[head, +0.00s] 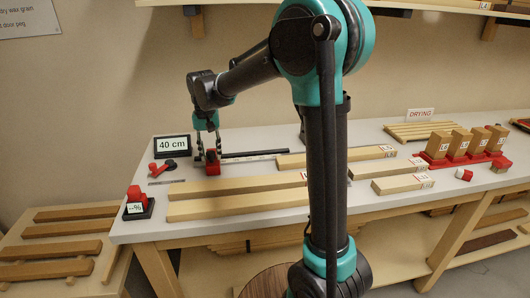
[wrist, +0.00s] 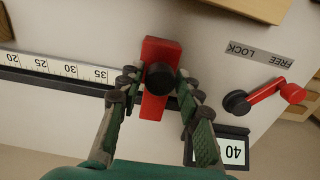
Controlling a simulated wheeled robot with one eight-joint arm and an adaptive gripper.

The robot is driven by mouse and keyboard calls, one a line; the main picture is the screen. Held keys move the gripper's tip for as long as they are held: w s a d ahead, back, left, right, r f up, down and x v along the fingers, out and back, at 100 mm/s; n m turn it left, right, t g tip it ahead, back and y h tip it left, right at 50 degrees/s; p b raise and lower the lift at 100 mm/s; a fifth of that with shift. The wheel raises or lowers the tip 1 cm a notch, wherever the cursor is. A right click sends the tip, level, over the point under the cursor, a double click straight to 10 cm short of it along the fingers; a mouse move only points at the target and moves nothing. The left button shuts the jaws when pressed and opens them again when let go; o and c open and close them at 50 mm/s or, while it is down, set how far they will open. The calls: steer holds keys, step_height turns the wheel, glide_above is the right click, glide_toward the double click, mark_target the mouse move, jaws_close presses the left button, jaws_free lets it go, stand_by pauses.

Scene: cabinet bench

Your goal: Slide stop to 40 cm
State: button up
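The red stop (wrist: 155,105) with a black round knob (wrist: 160,77) sits on the ruler rail (wrist: 60,72), just beyond the 35 mark. The scale under it is hidden. The stop also shows in the head view (head: 213,168). My gripper (wrist: 160,76) has one finger on each side of the knob, with what look like slim gaps, so it looks open. It also shows in the head view (head: 208,155). A red lever (wrist: 268,92) on a black pivot points toward the FREE side of the FREE/LOCK label (wrist: 258,53). A display (head: 172,145) reads 40 cm.
A red-and-black block with a small "--%" screen (head: 138,208) stands at the bench's front left corner. Long boards (head: 240,202) lie in front of the rail. Upright wooden blocks stand in a red holder (head: 465,160) at the right.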

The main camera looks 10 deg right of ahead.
steer(key=shift+o, duration=1.2)
steer(key=shift+r, duration=4.5)
